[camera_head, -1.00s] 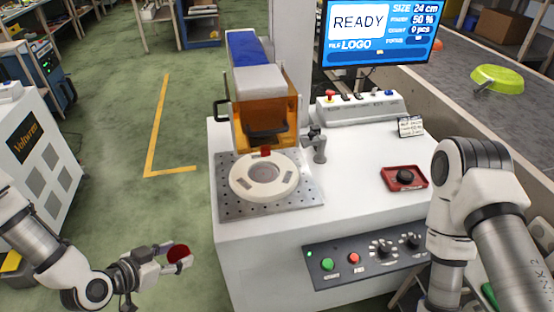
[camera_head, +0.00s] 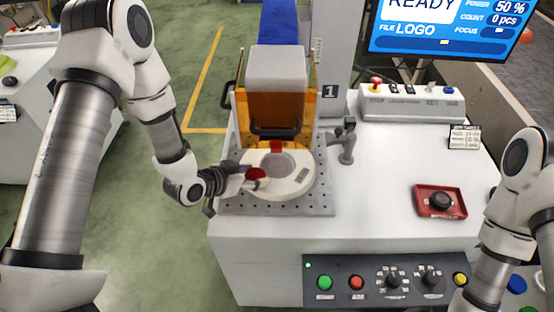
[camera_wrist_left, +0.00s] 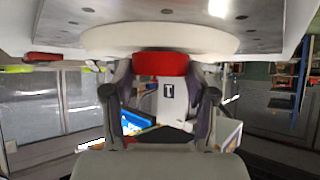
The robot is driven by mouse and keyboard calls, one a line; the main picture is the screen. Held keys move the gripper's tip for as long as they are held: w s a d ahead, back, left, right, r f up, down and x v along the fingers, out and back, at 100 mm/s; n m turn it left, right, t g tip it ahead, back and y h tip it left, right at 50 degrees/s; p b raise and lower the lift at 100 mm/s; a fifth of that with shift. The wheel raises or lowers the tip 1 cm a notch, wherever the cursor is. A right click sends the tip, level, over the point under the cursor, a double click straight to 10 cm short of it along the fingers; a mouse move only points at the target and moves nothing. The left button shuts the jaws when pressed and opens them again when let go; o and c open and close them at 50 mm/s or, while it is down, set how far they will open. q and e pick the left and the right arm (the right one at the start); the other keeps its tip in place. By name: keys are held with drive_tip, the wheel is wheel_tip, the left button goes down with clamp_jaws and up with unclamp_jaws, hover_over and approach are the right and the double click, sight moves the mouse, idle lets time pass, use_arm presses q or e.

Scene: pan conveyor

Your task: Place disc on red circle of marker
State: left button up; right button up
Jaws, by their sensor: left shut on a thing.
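My left gripper (camera_head: 237,180) is shut on a red disc (camera_head: 256,174). It holds the disc over the left front part of a white round plate (camera_head: 298,181) on the marking machine. In the left wrist view, the red disc (camera_wrist_left: 160,64) sits between the fingers, close to the plate's edge (camera_wrist_left: 160,38); whether they touch is unclear. The plate has a grey round centre (camera_head: 277,164). I cannot make out a red circle on it. My right gripper is out of view.
The plate lies on a perforated grey base (camera_head: 235,207). Behind stands an orange guard (camera_head: 270,108) with a black handle. A small grey post (camera_head: 347,142) stands to the right.

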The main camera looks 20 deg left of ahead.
use_arm(q)
drive_tip(key=w, duration=0.1)
drive_tip(key=w+d, duration=0.2)
drive_tip(key=shift+w+r+p, duration=0.25)
drive_tip(key=shift+w+p, duration=0.1)
drive_tip(key=w, duration=0.1)
drive_tip(key=w+d, duration=0.1)
drive_tip(key=w, duration=0.1)
drive_tip(key=shift+w+d+p, duration=0.2)
drive_tip(key=shift+d+p, duration=0.2)
drive_tip(key=shift+w+d+f, duration=0.1)
drive_tip(key=shift+f, duration=0.75)
drive_tip(key=shift+f, duration=0.15)
drive_tip(key=o, duration=1.3)
drive_tip(key=shift+o, duration=0.2)
